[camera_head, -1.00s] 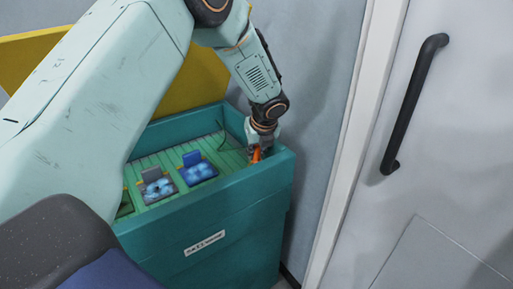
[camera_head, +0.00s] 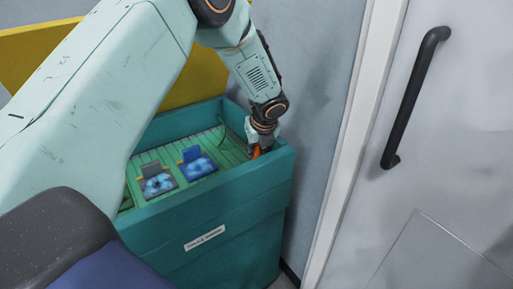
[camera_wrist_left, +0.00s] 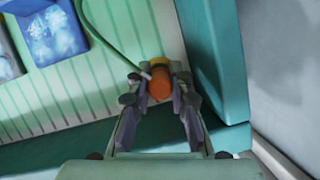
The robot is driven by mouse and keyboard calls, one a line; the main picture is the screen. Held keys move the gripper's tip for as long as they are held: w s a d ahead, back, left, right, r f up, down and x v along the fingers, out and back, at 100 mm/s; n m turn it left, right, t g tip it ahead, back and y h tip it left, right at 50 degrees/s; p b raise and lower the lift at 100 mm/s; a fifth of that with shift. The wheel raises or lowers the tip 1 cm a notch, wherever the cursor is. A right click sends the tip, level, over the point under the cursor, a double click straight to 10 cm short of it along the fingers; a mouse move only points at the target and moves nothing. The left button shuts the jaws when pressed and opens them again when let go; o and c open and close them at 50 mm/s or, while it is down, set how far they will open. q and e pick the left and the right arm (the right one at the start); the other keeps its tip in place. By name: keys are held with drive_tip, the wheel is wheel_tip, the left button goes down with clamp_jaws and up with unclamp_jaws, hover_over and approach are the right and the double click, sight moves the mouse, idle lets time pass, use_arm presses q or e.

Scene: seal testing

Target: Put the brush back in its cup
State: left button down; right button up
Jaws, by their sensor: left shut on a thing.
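My left gripper (camera_head: 261,143) reaches down into the near right corner of the teal bin. In the left wrist view the left gripper (camera_wrist_left: 159,92) is shut on an orange cylindrical thing (camera_wrist_left: 160,84), probably the brush's handle; its orange also shows in the head view (camera_head: 256,152). A yellowish part shows just beyond the orange end, between the fingers. A thin green cord or cable (camera_wrist_left: 103,38) runs up to the orange thing. The brush's lower part is hidden, and I cannot make out a cup. My right gripper is not in view.
The teal bin (camera_head: 215,215) has a ribbed green floor (camera_head: 205,148) and raised walls. A blue pad (camera_head: 196,164) and a grey pad (camera_head: 157,182) lie left of the gripper. A wall stands close on the right, then a door with a black handle (camera_head: 412,100).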

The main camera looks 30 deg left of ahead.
use_arm(q)
drive_tip(key=shift+f, duration=0.25)
drive_tip(key=c, duration=1.1)
unclamp_jaws()
drive_tip(key=shift+c, duration=0.2)
wheel_tip(320, 180, up, 10)
drive_tip(key=p, duration=1)
drive_tip(key=shift+f+p, duration=0.15)
drive_tip(key=shift+p, duration=0.2)
drive_tip(key=shift+f, duration=0.1)
